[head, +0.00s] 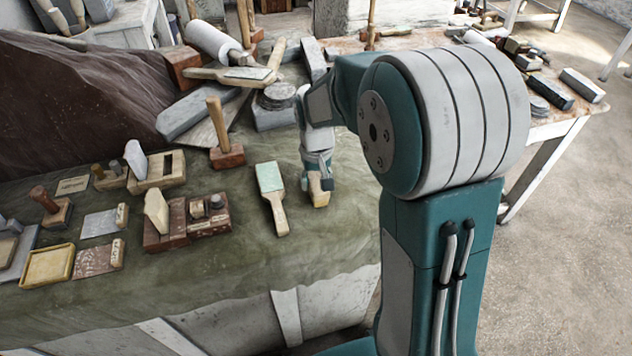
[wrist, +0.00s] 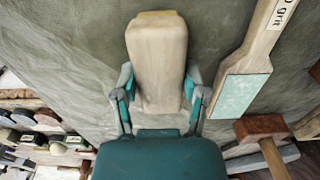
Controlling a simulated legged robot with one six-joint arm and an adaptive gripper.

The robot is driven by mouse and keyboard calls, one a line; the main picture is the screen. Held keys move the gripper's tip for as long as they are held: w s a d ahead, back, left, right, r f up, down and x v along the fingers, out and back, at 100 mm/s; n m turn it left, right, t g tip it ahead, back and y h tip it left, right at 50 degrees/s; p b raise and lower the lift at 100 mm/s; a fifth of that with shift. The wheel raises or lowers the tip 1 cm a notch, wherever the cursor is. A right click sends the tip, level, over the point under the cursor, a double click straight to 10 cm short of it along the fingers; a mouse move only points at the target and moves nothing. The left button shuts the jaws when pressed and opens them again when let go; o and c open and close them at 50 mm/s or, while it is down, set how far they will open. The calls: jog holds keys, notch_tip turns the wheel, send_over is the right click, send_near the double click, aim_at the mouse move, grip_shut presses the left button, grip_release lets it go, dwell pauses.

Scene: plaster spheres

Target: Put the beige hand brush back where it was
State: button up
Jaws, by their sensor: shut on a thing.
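The beige hand brush (head: 319,192) is at the end of my arm in the head view, over the green cloth and right of a wooden paddle. In the wrist view the brush (wrist: 158,62) lies lengthwise between the two fingers, its far end pointing away from me. My gripper (head: 317,172) is shut on it; in the wrist view the fingers of my gripper (wrist: 160,98) flank its sides. I cannot tell whether the brush touches the cloth.
The wooden paddle with a pale green pad (head: 271,195) lies close to the left; it is also in the wrist view (wrist: 256,62). A wooden-handled block (head: 227,154) stands behind it. Several tools crowd the left and back. The cloth (head: 330,240) in front is clear.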

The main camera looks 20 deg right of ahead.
jog(key=shift+f, duration=0.4)
jog(key=o, duration=1)
jog(key=shift+f, duration=0.1)
